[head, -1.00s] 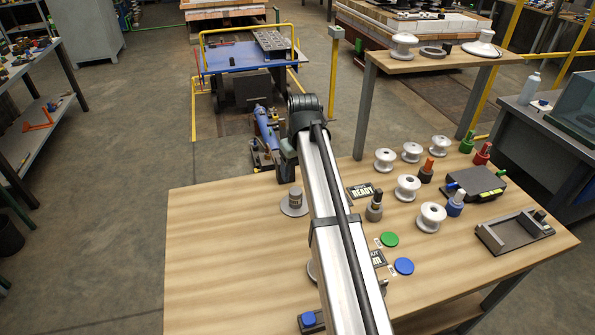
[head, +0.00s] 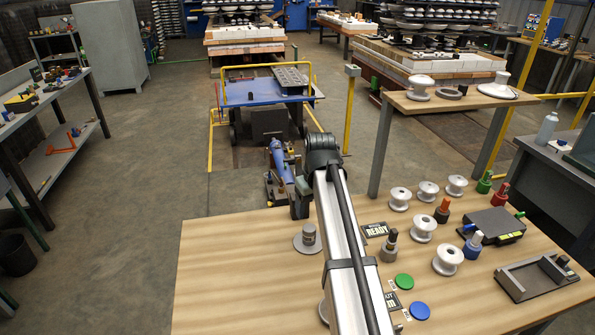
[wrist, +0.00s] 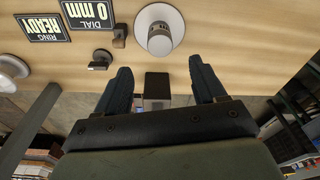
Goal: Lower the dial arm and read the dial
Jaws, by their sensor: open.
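My gripper (wrist: 162,80) is open and empty in the wrist view, its two dark fingers spread apart. A small black sign (wrist: 89,13) reads "DIAL 0 mm" there. A grey cylinder (wrist: 160,40) on a round light disc stands on the table beyond the fingers; the cylinder also shows in the head view (head: 309,234). A small dark bracket-like part (wrist: 120,36) sits between the sign and the disc; I cannot tell whether it is the dial arm. In the head view my arm hides part of the table.
A "RING READY" sign (wrist: 45,27) lies beside the dial sign. White spool-shaped insulators (head: 422,228), coloured pegs, a green disc (head: 404,281), a blue disc (head: 420,310) and a dark tray (head: 537,276) occupy the table's right. The table's left (head: 235,270) is clear.

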